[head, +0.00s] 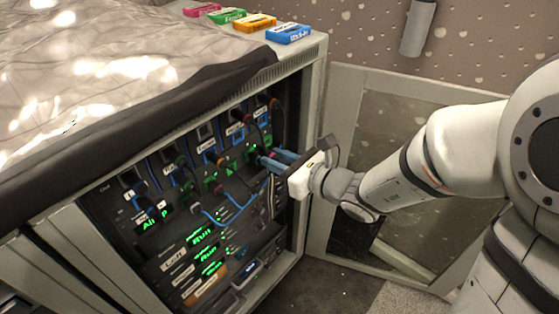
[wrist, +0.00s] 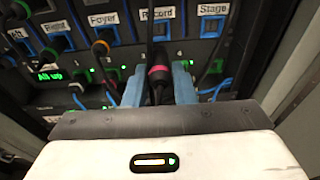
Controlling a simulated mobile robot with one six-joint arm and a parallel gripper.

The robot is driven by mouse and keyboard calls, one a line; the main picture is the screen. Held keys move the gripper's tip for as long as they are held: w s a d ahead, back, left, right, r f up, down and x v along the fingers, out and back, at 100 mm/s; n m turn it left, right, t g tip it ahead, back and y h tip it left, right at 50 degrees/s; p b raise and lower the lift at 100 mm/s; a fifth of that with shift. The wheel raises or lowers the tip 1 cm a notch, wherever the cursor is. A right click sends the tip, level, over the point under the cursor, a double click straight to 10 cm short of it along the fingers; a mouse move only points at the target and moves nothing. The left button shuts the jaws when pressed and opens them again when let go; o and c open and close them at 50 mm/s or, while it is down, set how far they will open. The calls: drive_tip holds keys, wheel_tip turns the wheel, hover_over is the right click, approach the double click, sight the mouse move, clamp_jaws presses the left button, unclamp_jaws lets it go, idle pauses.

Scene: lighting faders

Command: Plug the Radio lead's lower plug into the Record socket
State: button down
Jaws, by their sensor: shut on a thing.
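My gripper (wrist: 158,84) is shut on a black plug with a pink-red band (wrist: 158,73), which sits between its two blue fingers. In the head view my gripper (head: 276,158) is at the right part of the rack front, close to the panel. I cannot read which lead the plug belongs to. A dark cable runs up from the plug towards the Record label (wrist: 157,14). The blue-edged Record socket column lies just above the plug in the wrist view, partly hidden by the cable. Whether the plug's tip touches a socket is hidden.
The Stage label (wrist: 212,9) is to the right and the Foyer label (wrist: 103,19) to the left, with an orange-ringed plug (wrist: 101,46) under it. Several cables hang across the rack. The rack's side frame (head: 312,110) is close to my gripper. Coloured cassettes (head: 255,22) lie on top.

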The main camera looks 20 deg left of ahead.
sight(260, 148)
drive_tip(key=shift+a, duration=0.1)
drive_tip(key=shift+r+b+x, duration=0.2)
drive_tip(key=shift+b+x, duration=0.15)
drive_tip(key=shift+x, duration=0.75)
drive_tip(key=shift+r+b+x, duration=0.2)
drive_tip(key=shift+b+x, duration=0.1)
drive_tip(key=shift+x, duration=0.8)
drive_tip(key=shift+w+a, duration=0.2)
drive_tip(key=shift+a, duration=0.15)
drive_tip(key=shift+b, duration=0.65)
drive_tip(key=shift+w+a+r+b, duration=0.1)
drive_tip(key=shift+w+a+b, duration=0.1)
drive_tip(key=shift+a, duration=0.3)
drive_tip(key=shift+w+a+b, duration=0.1)
drive_tip(key=shift+w+a, duration=0.1)
drive_tip(key=shift+a, duration=0.3)
idle(0.9)
drive_tip(key=c, duration=1.1)
unclamp_jaws()
